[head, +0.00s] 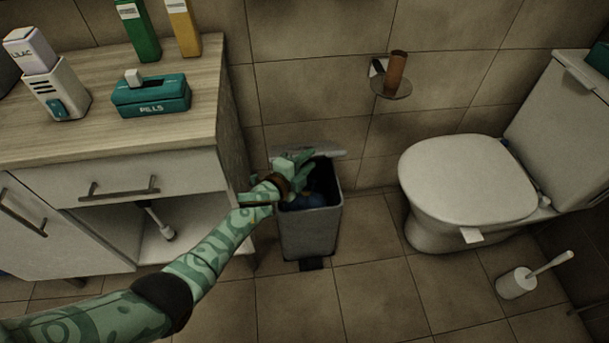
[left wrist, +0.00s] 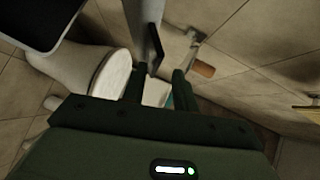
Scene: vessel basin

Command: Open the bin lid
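The grey bin (head: 310,232) stands on the floor between the cabinet and the toilet. Its lid (head: 331,154) is raised at the back, and dark blue contents (head: 309,200) show inside. My left gripper (head: 303,158) is over the back of the bin, close to the lid, and hides part of it. In the left wrist view the two fingers (left wrist: 160,88) are apart. A grey panel (left wrist: 145,22), which looks like the lid, stands just beyond them; whether it touches a finger I cannot tell. My right gripper is not in view.
The cabinet (head: 110,170), with its open compartment, is close on the left of my forearm. The toilet (head: 455,185) stands to the right, with a brush holder (head: 517,284) by it. A paper holder (head: 396,75) is on the wall above. The floor in front is clear.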

